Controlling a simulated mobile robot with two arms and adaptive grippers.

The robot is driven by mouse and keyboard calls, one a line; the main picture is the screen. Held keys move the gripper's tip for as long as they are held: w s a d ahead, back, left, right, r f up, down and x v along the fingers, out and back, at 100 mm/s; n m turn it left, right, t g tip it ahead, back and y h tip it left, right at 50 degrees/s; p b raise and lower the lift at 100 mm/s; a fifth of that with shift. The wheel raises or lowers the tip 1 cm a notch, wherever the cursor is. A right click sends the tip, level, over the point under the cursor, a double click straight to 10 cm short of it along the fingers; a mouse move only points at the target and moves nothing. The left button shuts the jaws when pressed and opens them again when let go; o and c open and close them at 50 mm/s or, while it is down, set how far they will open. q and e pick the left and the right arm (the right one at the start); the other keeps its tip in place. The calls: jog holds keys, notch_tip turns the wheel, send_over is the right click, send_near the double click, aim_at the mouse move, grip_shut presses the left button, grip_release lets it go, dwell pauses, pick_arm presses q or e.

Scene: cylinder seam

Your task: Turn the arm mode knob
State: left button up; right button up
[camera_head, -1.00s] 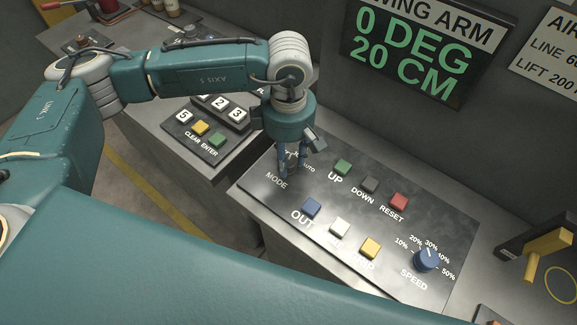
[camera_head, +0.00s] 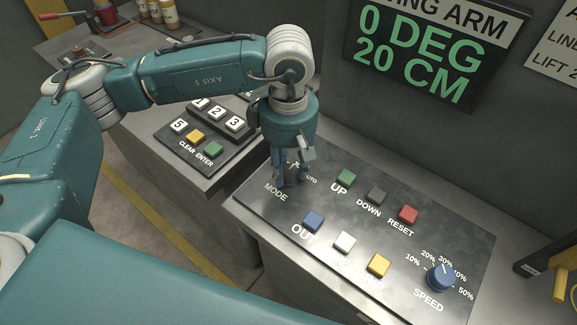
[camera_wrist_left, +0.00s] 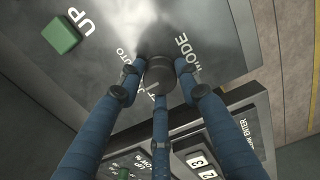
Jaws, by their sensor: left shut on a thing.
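The mode knob (camera_wrist_left: 158,76) is a dark round knob on the dark control panel (camera_head: 265,222), beside the MODE and AUTO lettering. In the left wrist view it sits between the blue fingers of my left gripper (camera_wrist_left: 158,80), which are closed around it. In the head view my left gripper (camera_head: 291,182) points down at the panel's upper left corner and its fingers mostly hide the knob. Which way the knob points is hard to tell. My right gripper is out of view.
Close to the gripper are the green UP button (camera_head: 345,178) and the blue OUT button (camera_head: 313,220). A blue SPEED knob (camera_head: 440,277) is at the panel's right. A keypad (camera_head: 205,130) stands to the left. A wall display (camera_head: 425,45) reads 0 DEG, 20 CM.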

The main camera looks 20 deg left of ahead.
aim_at(288, 169)
pick_arm(q)
jog(key=o, duration=1.2)
jog(key=shift+c, duration=0.2)
notch_tip(288, 169, up, 12)
